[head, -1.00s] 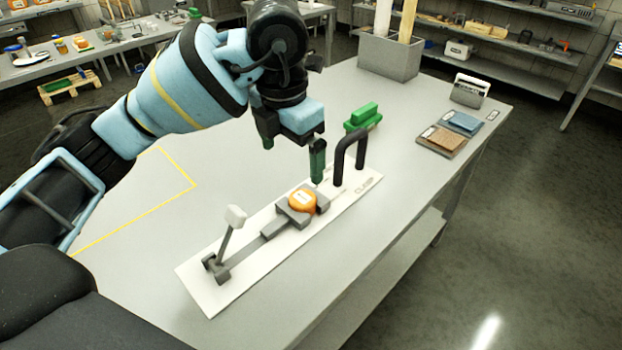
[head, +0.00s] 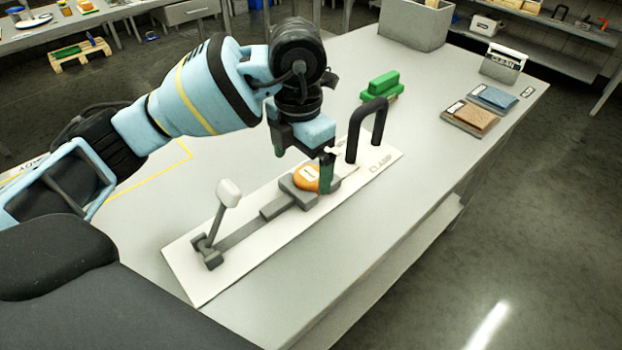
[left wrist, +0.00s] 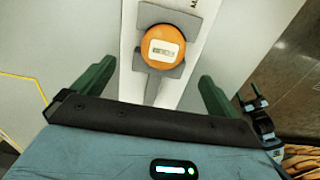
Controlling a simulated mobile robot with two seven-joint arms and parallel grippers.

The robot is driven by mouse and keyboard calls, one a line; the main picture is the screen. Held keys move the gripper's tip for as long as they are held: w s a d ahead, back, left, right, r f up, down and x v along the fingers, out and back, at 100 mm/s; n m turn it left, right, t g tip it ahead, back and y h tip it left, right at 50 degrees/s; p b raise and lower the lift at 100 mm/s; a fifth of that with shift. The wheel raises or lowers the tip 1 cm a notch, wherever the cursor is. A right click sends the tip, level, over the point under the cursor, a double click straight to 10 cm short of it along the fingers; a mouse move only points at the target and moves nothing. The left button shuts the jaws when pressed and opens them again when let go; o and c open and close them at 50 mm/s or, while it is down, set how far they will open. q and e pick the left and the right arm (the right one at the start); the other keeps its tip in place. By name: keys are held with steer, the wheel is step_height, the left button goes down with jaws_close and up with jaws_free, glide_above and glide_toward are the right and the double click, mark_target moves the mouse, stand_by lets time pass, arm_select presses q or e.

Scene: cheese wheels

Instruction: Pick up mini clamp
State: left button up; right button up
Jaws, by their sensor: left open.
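A small orange wheel (head: 306,177) with a white label sits in the grey clamp (head: 278,208) on a white board (head: 204,287) marked CLAMP. No separate thing named mini clamp can be told apart. My left gripper (head: 302,160) is above and beside the wheel, and one green finger partly covers the wheel's right side. In the left wrist view my open fingers (left wrist: 157,72) stand wide apart with nothing between them touching. The wheel (left wrist: 162,47) lies ahead, between their lines, in the grey holder (left wrist: 150,82). My right gripper is out of view.
A dark upright arch (head: 368,130) stands on the board close to the right of my left gripper. A lever with a pale knob (head: 229,192) rises at the board's near end. Green blocks (head: 382,88) lie behind.

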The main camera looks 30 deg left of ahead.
mark_target(302, 178)
arm_select(q)
step_height(302, 178, down, 5)
steer(key=shift+f, duration=0.1)
stand_by(0.3)
steer(key=c, duration=1.7)
steer(key=shift+w, duration=0.15)
